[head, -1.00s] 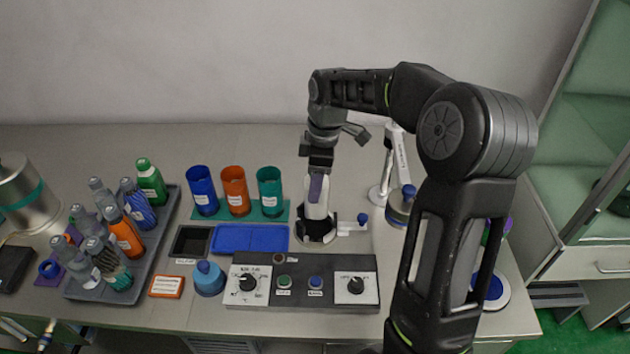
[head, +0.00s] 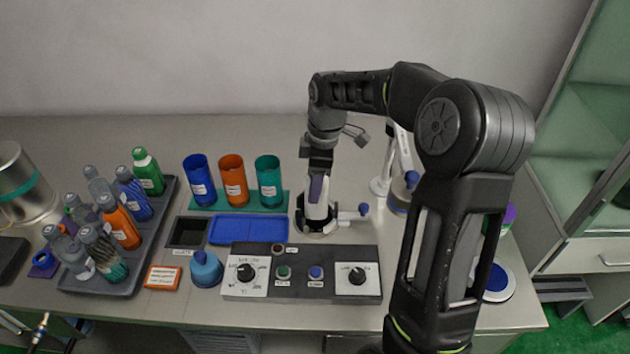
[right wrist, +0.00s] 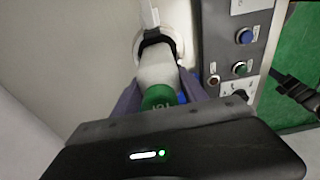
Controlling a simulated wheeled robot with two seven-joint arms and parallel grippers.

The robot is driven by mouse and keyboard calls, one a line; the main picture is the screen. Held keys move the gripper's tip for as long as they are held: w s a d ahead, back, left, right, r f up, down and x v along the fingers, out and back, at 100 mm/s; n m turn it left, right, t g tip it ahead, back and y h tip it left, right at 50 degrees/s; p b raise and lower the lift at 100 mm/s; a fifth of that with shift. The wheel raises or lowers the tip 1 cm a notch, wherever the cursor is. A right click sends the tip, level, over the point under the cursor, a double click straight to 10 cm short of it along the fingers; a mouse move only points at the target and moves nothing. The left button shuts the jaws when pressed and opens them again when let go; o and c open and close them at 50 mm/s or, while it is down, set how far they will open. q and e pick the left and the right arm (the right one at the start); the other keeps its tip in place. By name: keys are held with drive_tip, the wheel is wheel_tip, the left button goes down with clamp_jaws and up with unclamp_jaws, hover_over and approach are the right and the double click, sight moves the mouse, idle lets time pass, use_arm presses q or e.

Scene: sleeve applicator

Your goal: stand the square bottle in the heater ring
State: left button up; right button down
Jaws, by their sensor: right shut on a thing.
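My right gripper (head: 318,190) points down over the heater ring (head: 301,222), a dark ring with a side arm and blue knob. It is shut on the square bottle (head: 314,212), a pale bottle held upright. In the right wrist view the bottle (right wrist: 157,68) has a green cap (right wrist: 158,97) between the purple-grey fingers. Its far end meets the black band of the ring (right wrist: 153,37) and looks to be inside it. Whether it rests on the base is hidden. My left gripper is not in view.
A control panel (head: 310,288) with dials and buttons lies in front of the ring. A blue tray (head: 248,230) and three coloured cups (head: 234,180) stand to the left, then a rack (head: 160,215) of bottles. A white stand (head: 381,186) is close on the right.

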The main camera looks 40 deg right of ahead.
drive_tip(key=shift+f+b, duration=0.9)
drive_tip(key=shift+f, duration=0.5)
drive_tip(key=shift+c, duration=0.2)
unclamp_jaws()
idle(0.4)
drive_tip(key=shift+r+p, duration=0.35)
drive_tip(key=shift+r, duration=0.05)
drive_tip(key=shift+r+p, duration=3)
drive_tip(key=shift+r, duration=1.15)
